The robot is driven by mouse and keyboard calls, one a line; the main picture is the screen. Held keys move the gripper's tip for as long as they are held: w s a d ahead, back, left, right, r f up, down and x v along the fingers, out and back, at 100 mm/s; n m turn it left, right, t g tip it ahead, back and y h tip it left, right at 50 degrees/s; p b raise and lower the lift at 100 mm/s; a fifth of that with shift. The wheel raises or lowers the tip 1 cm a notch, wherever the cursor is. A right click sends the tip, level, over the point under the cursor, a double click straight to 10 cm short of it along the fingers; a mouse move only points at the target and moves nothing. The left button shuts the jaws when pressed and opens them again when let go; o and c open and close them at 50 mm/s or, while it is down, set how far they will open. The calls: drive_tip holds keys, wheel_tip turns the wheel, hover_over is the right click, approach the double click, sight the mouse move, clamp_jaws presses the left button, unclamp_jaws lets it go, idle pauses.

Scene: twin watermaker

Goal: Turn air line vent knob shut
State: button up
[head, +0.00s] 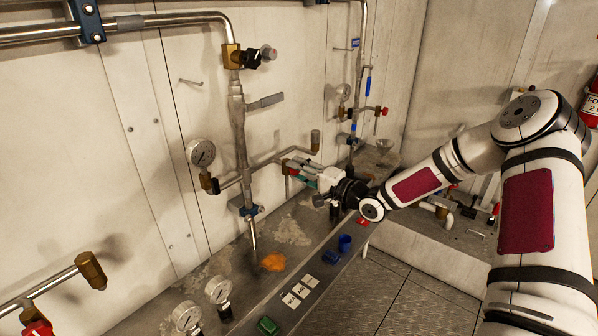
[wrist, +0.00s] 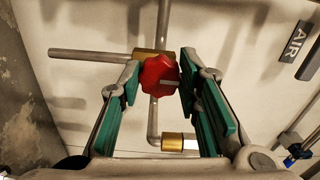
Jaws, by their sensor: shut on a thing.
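A red lobed knob (wrist: 160,76) sits on a brass valve body on a grey pipe in front of the wall. In the wrist view a dark AIR plate (wrist: 294,42) is on the wall at the upper right. My gripper (wrist: 158,84) has its green-padded fingers on either side of the knob and is shut on it. A pale mark shows on the knob's face. In the head view my gripper (head: 300,172) reaches in from the right to the pipe, and the red knob (head: 290,170) is mostly hidden by the fingers.
A vertical pipe with a grey lever (head: 266,101) and a pressure gauge (head: 201,153) stand left of my gripper. Another red knob (head: 384,111) is behind it.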

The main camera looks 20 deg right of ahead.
drive_tip(key=shift+f, duration=0.1)
drive_tip(key=o, duration=1.1)
drive_tip(key=shift+o, duration=0.2)
drive_tip(key=shift+s+d, duration=0.1)
drive_tip(key=v, duration=1.1)
drive_tip(key=shift+s+d, duration=0.2)
drive_tip(key=shift+s, duration=0.15)
